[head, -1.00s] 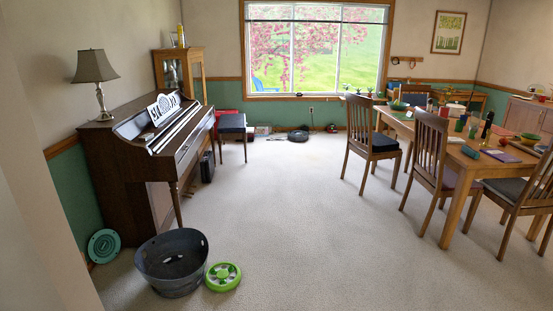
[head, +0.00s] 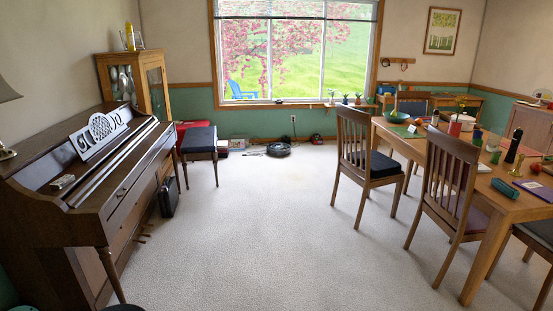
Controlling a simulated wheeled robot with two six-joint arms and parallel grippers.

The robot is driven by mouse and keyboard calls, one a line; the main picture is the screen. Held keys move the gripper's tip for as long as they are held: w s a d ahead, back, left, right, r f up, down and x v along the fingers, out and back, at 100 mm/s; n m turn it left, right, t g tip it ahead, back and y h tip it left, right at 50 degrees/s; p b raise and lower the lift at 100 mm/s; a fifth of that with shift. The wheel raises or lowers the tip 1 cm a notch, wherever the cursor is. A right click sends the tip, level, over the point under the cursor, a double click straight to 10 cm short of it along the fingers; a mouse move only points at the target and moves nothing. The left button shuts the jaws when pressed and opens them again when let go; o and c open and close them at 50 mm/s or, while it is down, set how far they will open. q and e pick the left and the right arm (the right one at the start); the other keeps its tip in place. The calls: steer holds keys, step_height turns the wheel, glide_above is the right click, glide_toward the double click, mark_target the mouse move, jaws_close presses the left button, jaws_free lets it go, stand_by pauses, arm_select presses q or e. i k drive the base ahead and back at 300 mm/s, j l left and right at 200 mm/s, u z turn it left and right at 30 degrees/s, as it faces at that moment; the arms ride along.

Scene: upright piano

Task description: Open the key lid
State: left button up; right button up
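The dark brown upright piano (head: 75,210) stands against the wall on the left in the head view, seen from its side and front. Its music stand (head: 98,135) has a pale cut-out pattern. The key lid (head: 140,155) is the long part along the front below the music stand. A pale strip runs along there, but I cannot tell clearly whether the keys are covered. Neither of my grippers shows in the view.
A piano stool (head: 200,143) with a dark cushion stands beyond the piano. A black case (head: 168,198) is on the floor by the piano. Chairs (head: 367,165) and a dining table (head: 500,200) fill the right. The carpet (head: 270,220) in the middle is clear.

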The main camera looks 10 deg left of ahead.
mark_target(105, 188)
steer(key=i+l, duration=0.1)
steer(key=i, duration=0.6)
steer(key=i+l+u, duration=0.1)
steer(key=i, duration=0.55)
steer(key=i+l, duration=0.2)
steer(key=i, duration=0.5)
